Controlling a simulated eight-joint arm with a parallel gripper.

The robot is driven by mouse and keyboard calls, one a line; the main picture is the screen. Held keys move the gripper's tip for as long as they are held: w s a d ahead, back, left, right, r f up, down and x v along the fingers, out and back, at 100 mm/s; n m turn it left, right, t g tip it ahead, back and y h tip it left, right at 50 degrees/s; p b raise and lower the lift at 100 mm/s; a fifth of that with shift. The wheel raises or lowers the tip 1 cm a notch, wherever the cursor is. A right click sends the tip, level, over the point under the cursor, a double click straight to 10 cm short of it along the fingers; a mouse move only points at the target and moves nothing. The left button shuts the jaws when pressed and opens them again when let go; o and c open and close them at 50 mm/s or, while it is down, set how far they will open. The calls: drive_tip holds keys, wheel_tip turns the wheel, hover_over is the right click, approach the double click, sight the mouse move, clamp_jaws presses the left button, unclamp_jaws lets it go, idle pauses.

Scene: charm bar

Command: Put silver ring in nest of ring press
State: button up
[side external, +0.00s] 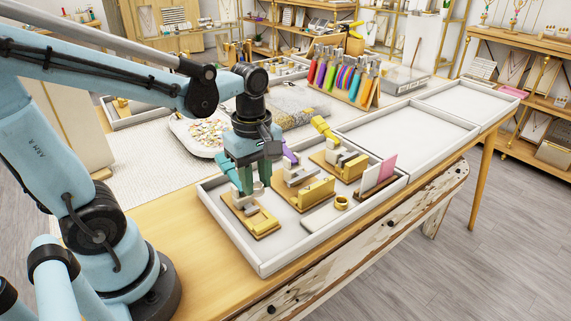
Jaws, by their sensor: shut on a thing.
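My gripper (256,184) points down at the left part of the pale tray (262,266), over the back of a wooden-based press with a teal lever (228,171). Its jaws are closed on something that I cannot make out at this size. I cannot pick out the silver ring. A press with a purple lever (290,154) stands to the right of my gripper, and one with a yellow lever (324,128) stands further back right. I cannot tell which is the ring press or see its nest clearly.
A gold ring-like piece (341,202) lies in front of the presses, near a pink card (388,167) in a holder. Empty trays (410,132) lie to the right. A rack of coloured pouches (343,76) and a patterned tray (200,133) stand behind.

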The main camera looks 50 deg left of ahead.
hover_over(259, 221)
drive_tip(key=shift+f, duration=2.5)
drive_tip(key=shift+f, duration=1.5)
idle(1.4)
drive_tip(key=o, duration=1)
drive_tip(key=shift+c, duration=0.2)
drive_tip(key=shift+r, duration=0.15)
wheel_tip(259, 221, up, 12)
idle(0.4)
